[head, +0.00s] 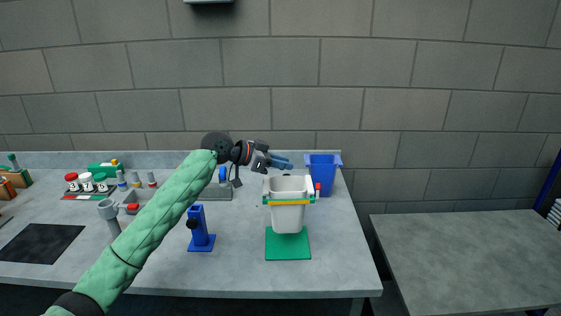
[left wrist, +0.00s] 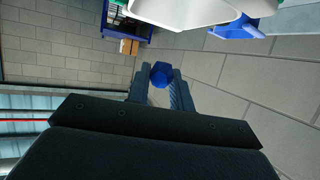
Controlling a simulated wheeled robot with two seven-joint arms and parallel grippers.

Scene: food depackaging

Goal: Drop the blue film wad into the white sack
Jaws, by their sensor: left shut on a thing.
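My left gripper (head: 281,162) is above the table, just over the back of the white sack. In the left wrist view its two fingers (left wrist: 160,88) are shut on a round blue film wad (left wrist: 159,74). The wad is hard to make out in the head view. The white sack (head: 288,216) stands open and upright on a green mat (head: 288,256), with a yellow and green band around it. Its pale rim (left wrist: 185,12) also shows at the top of the left wrist view. My right gripper is not in view.
A blue bin (head: 323,172) stands behind the sack, to the right. A blue stand (head: 200,228) is left of it. A second, bare table (head: 465,258) is at the right.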

